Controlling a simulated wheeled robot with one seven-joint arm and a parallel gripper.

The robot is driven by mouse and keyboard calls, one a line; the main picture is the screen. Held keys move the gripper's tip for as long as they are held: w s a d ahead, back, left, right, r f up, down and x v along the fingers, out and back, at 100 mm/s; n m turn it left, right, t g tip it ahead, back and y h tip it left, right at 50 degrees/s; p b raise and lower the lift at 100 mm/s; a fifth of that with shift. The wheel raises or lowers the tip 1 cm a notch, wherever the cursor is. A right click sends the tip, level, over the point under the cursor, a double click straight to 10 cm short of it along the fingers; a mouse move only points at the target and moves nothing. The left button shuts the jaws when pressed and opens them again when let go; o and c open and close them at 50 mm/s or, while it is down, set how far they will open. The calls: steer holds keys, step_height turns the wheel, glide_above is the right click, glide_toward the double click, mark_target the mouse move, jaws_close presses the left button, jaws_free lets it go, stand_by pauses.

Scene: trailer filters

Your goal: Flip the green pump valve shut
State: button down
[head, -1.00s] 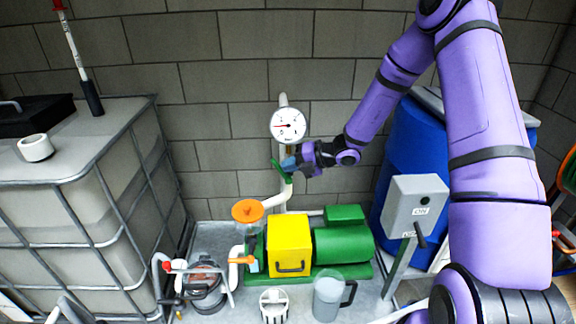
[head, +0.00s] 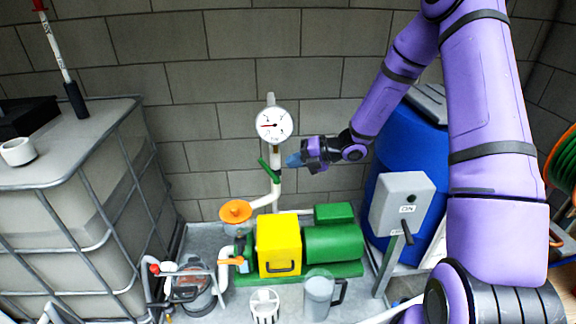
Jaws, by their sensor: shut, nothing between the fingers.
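The green valve lever (head: 268,170) sits on the white vertical pipe (head: 275,190) below the round pressure gauge (head: 273,125). The lever stands diagonally, its upper end to the left of the pipe and its lower end at the pipe. My gripper (head: 292,160) is just right of the pipe, pointing left, with its bluish fingertips together. A small gap shows between the fingertips and the lever. Nothing shows in the fingers.
Below are an orange handwheel (head: 235,211), a yellow box (head: 279,245) and a green motor (head: 334,243). A grey switch box (head: 402,203) and blue barrel (head: 408,150) stand to the right. A caged tank (head: 80,190) fills the left. A clear jug (head: 319,295) stands in front.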

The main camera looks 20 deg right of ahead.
steer(key=r+v, duration=0.1)
steer(key=v, duration=0.8)
steer(key=shift+a+r, duration=0.15)
